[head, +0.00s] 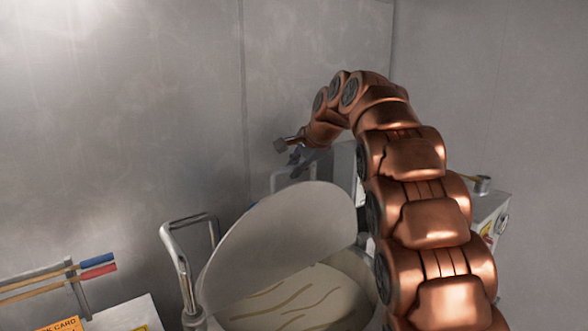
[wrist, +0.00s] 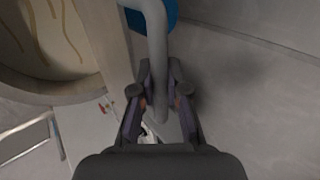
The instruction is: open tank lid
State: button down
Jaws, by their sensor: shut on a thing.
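The tank lid (head: 280,243), a grey disc, stands tilted up above the tank (head: 368,268) in the head view. The tank is open below it; its pale inside with brown wavy lines shows there and at the upper left of the wrist view (wrist: 50,40). My gripper (head: 297,155) is beyond the lid, near the back wall. In the wrist view my gripper (wrist: 157,106) is shut on a grey bent bar (wrist: 157,50), which runs up between the fingers. I cannot tell whether this bar belongs to the lid or to the tank's frame.
A tubular handle (head: 182,262) stands left of the lid. Blue- and red-ended sticks (head: 98,260) lie on a rack at the left, near an orange card (head: 62,325). A white cabinet (head: 486,212) with a small metal cup (head: 482,184) is behind my arm. Grey walls close off the back.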

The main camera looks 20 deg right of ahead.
jog(key=shift+f, duration=0.1)
dwell(0.3)
jog(key=c, duration=1.2)
grip_release()
jog(key=shift+w, duration=0.1)
jog(key=shift+o, duration=0.2)
jog(key=v, duration=1.2)
